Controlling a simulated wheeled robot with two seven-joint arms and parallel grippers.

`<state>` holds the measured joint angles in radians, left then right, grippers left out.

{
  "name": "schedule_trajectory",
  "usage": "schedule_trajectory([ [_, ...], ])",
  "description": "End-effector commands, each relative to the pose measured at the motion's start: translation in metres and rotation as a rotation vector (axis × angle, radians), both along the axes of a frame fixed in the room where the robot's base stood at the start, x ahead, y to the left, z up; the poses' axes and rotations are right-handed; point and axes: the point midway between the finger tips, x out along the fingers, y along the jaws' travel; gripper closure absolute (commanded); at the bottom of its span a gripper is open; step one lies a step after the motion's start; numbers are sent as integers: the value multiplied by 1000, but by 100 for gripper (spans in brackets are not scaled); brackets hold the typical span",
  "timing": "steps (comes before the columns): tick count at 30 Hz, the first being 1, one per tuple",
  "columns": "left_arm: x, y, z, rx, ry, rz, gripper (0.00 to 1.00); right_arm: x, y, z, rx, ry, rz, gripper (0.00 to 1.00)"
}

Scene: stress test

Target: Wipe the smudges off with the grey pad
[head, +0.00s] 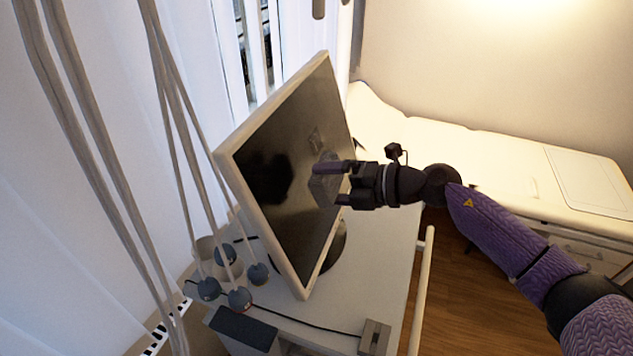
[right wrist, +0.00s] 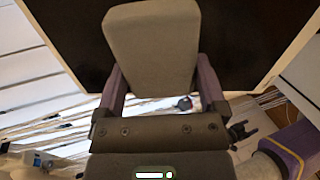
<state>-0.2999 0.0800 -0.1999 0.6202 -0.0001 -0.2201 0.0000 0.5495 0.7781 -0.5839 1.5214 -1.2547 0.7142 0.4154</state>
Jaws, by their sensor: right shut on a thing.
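A monitor with a dark screen (head: 290,150) and a pale frame stands tilted in the picture on a white cart. My right gripper (head: 329,185) comes in from the right and is shut on the grey pad (head: 323,187), in front of the screen's right half. The pad also shows in the right wrist view (right wrist: 152,50), between the two fingers and against the dark screen. I cannot tell whether it touches the glass. A faint lighter patch (head: 315,140) shows on the screen above the pad, perhaps a smudge or reflection. A blacker blotch lies farther left. My left gripper is out of view.
The cart top (head: 375,265) is partly bare, with a cable, a small grey box (head: 374,337) and a dark flat item (head: 244,329). Several hanging cords with round weights (head: 238,299) are left of the monitor. A white bed (head: 480,160) stands behind.

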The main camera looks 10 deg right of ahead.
Motion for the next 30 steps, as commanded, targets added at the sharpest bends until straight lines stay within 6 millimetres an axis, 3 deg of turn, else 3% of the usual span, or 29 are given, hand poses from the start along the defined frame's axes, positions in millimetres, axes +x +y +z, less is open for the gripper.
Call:
schedule_trajectory([
  [6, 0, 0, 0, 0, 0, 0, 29, -12, -18, 7, -2, -1, 1, 57],
  [16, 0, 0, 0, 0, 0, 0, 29, -13, -20, 8, 0, 0, 1, 57],
  [24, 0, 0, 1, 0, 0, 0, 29, -28, -41, 16, -2, 0, 0, 57],
  [30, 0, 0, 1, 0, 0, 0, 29, -28, -42, 17, 0, 0, 1, 57],
])
